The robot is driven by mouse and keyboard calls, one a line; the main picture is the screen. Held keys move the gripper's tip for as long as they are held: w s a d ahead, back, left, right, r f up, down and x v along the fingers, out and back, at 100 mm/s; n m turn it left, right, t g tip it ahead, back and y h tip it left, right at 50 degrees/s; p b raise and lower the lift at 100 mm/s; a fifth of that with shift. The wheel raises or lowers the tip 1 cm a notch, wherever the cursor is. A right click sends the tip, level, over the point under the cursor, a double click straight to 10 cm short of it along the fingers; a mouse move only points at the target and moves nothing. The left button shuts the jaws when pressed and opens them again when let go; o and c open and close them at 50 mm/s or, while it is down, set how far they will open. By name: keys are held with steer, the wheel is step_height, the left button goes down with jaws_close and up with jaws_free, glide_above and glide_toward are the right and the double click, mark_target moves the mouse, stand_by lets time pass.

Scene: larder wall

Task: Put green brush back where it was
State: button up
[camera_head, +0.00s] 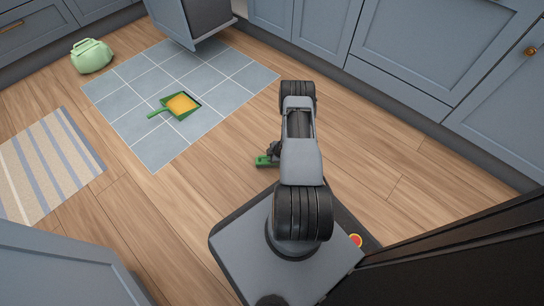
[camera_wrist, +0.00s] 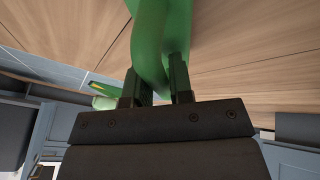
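The green brush (camera_head: 264,161) shows in the head view just left of my arm, low over the wood floor near my base, partly hidden by the gripper. In the wrist view the green brush (camera_wrist: 150,40) fills the top middle, and its handle runs down between the two dark fingers. My gripper (camera_wrist: 155,68) is shut on that handle; in the head view my gripper (camera_head: 274,150) is mostly hidden under the arm. A green dustpan (camera_head: 181,105) with an orange-yellow heap in it lies on the grey-blue tiled patch (camera_head: 150,150), apart from the brush.
A pale green bag (camera_head: 91,56) stands at the tiles' upper left. A striped rug (camera_head: 45,165) lies at left. An open cabinet door (camera_head: 172,18) juts out at the top. Blue cabinets (camera_head: 400,50) line the back and right. Bare wood floor lies between my arm and the tiles.

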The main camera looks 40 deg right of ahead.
steer(key=o, duration=0.4)
steer(key=shift+c, duration=0.2)
steer(key=p+v, duration=0.6)
steer(key=v, duration=0.6)
steer(key=w+a+r+m+g+h, duration=0.1)
steer(key=w+r+m+h, duration=0.25)
steer(key=r, duration=1.05)
steer(key=w+a+r+m+h, duration=0.15)
steer(key=w+r, duration=0.35)
steer(key=r, duration=0.8)
steer(key=s+a+r+m, duration=0.45)
steer(key=a+r, duration=0.45)
steer(key=r, duration=0.3)
steer(key=s+a+r+m+y, duration=0.1)
steer(key=s+a+r, duration=0.2)
steer(key=s+a, duration=0.2)
steer(key=s+a+r+m+g+y, duration=0.1)
steer(key=s+a+r, duration=0.2)
steer(key=s+a, duration=0.3)
steer(key=shift+a+y, duration=0.15)
steer(key=shift+y, duration=0.25)
